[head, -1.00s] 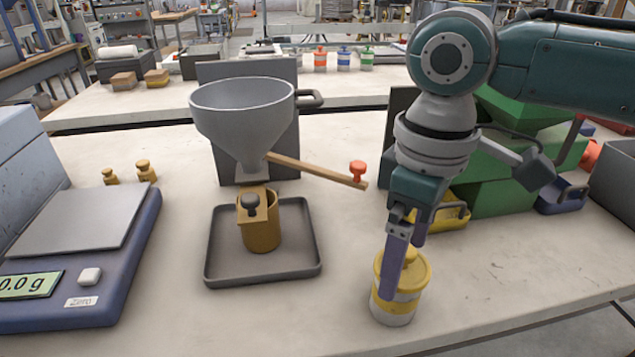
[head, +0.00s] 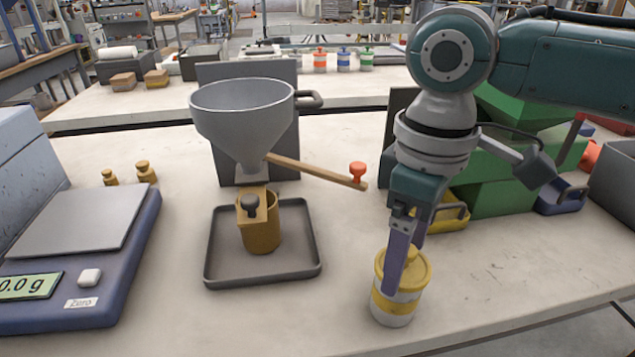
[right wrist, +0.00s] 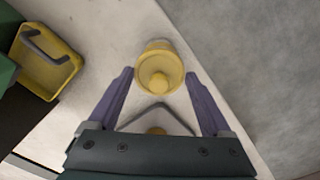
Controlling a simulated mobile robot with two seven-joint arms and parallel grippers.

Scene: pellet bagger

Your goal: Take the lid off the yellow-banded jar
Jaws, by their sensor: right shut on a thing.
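The yellow-banded jar (head: 393,308) stands upright near the front edge of the bench, right of centre in the head view. Its yellow lid (head: 417,272) with a round knob sits on top, and I see no gap between lid and jar. My right gripper (head: 398,275) points down over the jar, its purple fingers at the lid. The near finger hides part of the lid and jar in the head view. My left gripper is not in view.
A hopper (head: 240,110) with a wooden lever (head: 315,172) stands left of the jar, above a brass cup in a dark tray (head: 263,278). A scale (head: 75,250) is at far left. A yellow bin (head: 447,218) is behind my right gripper. Bench around the jar's front is clear.

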